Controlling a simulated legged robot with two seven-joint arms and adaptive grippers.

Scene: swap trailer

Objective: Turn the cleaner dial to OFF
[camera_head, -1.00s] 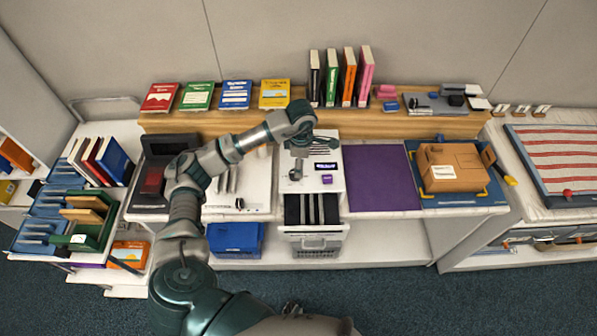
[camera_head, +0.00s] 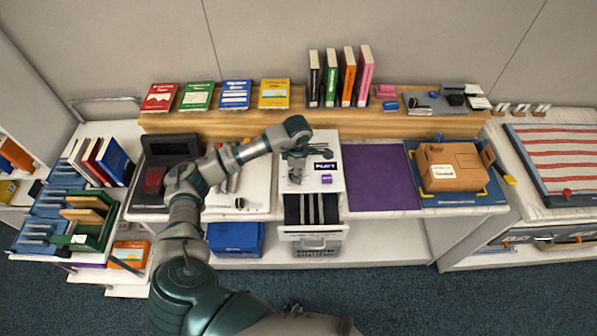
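The white cleaner unit (camera_head: 331,199) stands at the middle of the counter, with a dark label (camera_head: 325,167) and a small purple label (camera_head: 326,180) on its top. My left gripper (camera_head: 296,174) points down over the left part of that top, beside the dark label. The dial cannot be made out clearly; the gripper covers that part of the top. The fingers are too small to tell whether they are open or shut, or touching anything. My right gripper is not in view.
Dark slots and a grey basket (camera_head: 316,249) are at the front of the unit. A purple mat (camera_head: 378,180) lies to its right, then a brown box (camera_head: 452,168). A wooden shelf (camera_head: 375,124) with books runs behind. A black device (camera_head: 172,146) stands left.

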